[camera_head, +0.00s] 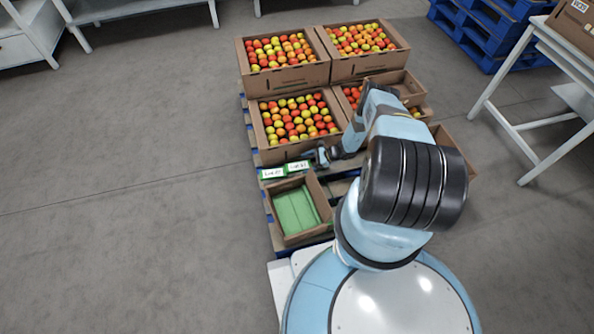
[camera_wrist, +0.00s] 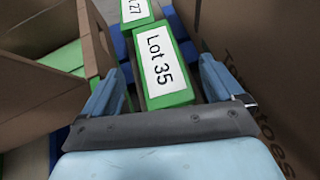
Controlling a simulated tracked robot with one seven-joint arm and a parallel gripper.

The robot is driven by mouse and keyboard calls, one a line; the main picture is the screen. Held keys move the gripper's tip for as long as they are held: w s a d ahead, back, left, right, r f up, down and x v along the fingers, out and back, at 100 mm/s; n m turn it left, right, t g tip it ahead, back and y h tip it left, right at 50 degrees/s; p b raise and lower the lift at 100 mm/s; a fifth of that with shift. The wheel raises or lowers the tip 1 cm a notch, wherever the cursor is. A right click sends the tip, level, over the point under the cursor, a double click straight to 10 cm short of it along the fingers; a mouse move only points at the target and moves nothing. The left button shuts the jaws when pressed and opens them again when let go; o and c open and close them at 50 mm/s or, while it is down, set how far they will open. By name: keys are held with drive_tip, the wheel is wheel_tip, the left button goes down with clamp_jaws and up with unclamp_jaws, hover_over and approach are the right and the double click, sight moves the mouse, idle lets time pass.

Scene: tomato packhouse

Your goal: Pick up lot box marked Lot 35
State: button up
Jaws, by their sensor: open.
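The lot box marked Lot 35 (camera_wrist: 160,62) is green with a white label. In the wrist view it lies ahead, between the lines of my two fingers. My gripper (camera_wrist: 172,85) is open, with one finger on each side of the near end of the box; I cannot tell whether they touch it. In the head view the box (camera_head: 298,166) lies on the pallet beside my gripper (camera_head: 318,156), its label too small to read surely. A second green box, its label ending in 27 (camera_wrist: 134,10), lies just beyond it; it also shows at left in the head view (camera_head: 272,173).
A cardboard box with green inside (camera_head: 318,184) stands close in front. A tomato carton (camera_head: 262,143) stands close behind, its wall (camera_wrist: 262,70) at the right in the wrist view. More tomato cartons (camera_head: 290,79) stand farther back. A white table (camera_head: 530,122) stands right; the left floor is clear.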

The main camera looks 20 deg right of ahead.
sight(298, 169)
drive_tip(key=x, duration=0.2)
drive_tip(key=shift+w+a+f, duration=0.15)
drive_tip(key=shift+a, duration=0.2)
drive_tip(key=c, duration=1.3)
drive_tip(key=shift+d, duration=0.1)
